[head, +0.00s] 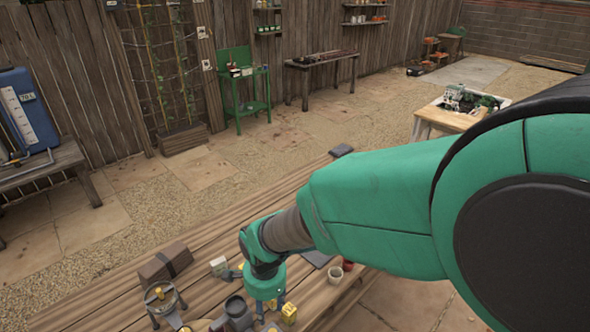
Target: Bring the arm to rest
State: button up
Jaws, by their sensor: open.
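My green arm (385,205) reaches from the right edge across the picture and bends down at the wrist (264,252). My gripper (270,306) points down over the front part of a wooden slatted table (225,228). It is open, with its fingers seen small below the green wrist end. I see nothing held in it. Its fingertips are close to small items on the table, and I cannot tell whether they touch any. The arm hides part of the table behind it.
A brown box (165,263) lies left. The table's far middle is clear.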

jog(key=s+d+r+n+t+b, duration=0.1)
jog(key=s+d+r+n+t, duration=0.15)
jog(key=d+r, duration=0.85)
jog(key=s+d+r+n+t+b, duration=0.1)
jog(key=s+d+r+n, duration=0.25)
jog(key=d+r, duration=0.7)
jog(key=s+d+r+n+t, duration=0.1)
jog(key=s+d+r+n, duration=0.2)
jog(key=s+d, duration=0.4)
jog(key=shift+s+d, duration=0.15)
jog(key=shift+s, duration=0.2)
jog(key=shift+r+t, duration=0.1)
jog(key=shift+t, duration=0.15)
jog(key=shift+c, duration=0.5)
